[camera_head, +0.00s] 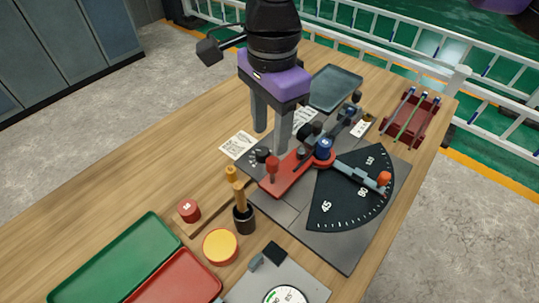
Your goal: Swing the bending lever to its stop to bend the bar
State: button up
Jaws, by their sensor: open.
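The bender stands on a dark plate (330,238) on the wooden table. Its red lever arm (290,178) points toward the lower left from a blue pivot (324,147). A red upright handle (272,168) stands near the arm's outer end. A black angle dial (340,203) is marked 45, 90 and 140. A blue-grey arm (355,172) with an orange knob (384,178) lies across the dial near 90. I cannot clearly make out the bar in the bender. My gripper (271,141) is open and points down, above and behind the handle, apart from it as far as I can tell.
A dark tray (335,88) and a red rack (410,120) with several bars are at the back. Green (115,262) and red (172,284) trays, a yellow-topped round container (220,246) and a black holder (244,219) with a wooden-handled tool are at the front.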

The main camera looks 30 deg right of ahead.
aim_at(272, 160)
jog(key=shift+w+d+f, duration=0.1)
jog(key=shift+d, duration=0.25)
jog(key=shift+f, duration=0.35)
jog(key=shift+f+p, duration=0.3)
jog(key=shift+f, duration=3.1)
grip_shut()
